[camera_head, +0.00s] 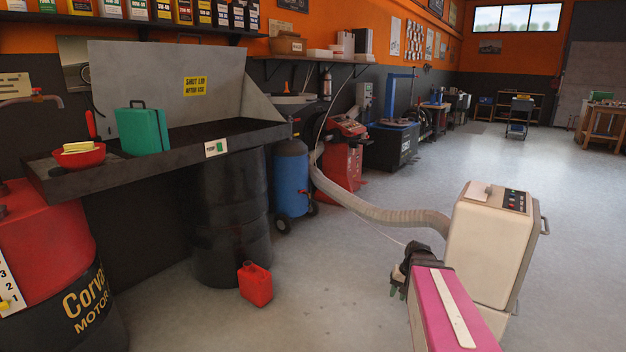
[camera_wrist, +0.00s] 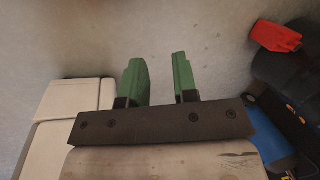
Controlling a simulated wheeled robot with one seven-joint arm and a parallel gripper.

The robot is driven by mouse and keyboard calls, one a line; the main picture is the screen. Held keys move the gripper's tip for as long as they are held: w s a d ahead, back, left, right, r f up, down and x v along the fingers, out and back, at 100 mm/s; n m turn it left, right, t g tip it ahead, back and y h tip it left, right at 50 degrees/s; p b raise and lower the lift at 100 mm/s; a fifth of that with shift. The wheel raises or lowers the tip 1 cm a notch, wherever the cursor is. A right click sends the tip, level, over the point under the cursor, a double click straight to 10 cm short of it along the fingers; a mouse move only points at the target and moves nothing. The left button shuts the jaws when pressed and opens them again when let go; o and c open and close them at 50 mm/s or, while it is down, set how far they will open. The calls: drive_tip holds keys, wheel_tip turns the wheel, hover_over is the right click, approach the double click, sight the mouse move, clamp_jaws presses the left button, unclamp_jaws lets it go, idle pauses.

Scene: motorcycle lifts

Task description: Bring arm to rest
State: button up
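My gripper (camera_head: 398,284) hangs low over the floor in the head view, at the end of my pink arm link, just left of the cream machine. In the wrist view its two green fingers (camera_wrist: 158,82) stand apart with bare floor between them. Nothing is held between them.
A cream wheeled machine (camera_head: 490,245) with a grey hose (camera_head: 385,214) stands close beside my arm. A red can (camera_head: 254,285) is on the floor by a black drum (camera_head: 232,225). A dark bench (camera_head: 180,150) holds a green can (camera_head: 143,130) and red bowl (camera_head: 79,157). Floor at right is clear.

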drive_tip(key=s+a+n+h, duration=0.3)
drive_tip(key=s+a, duration=0.4)
drive_tip(key=a, duration=0.4)
drive_tip(key=shift+r, duration=0.15)
drive_tip(key=shift+w, duration=0.1)
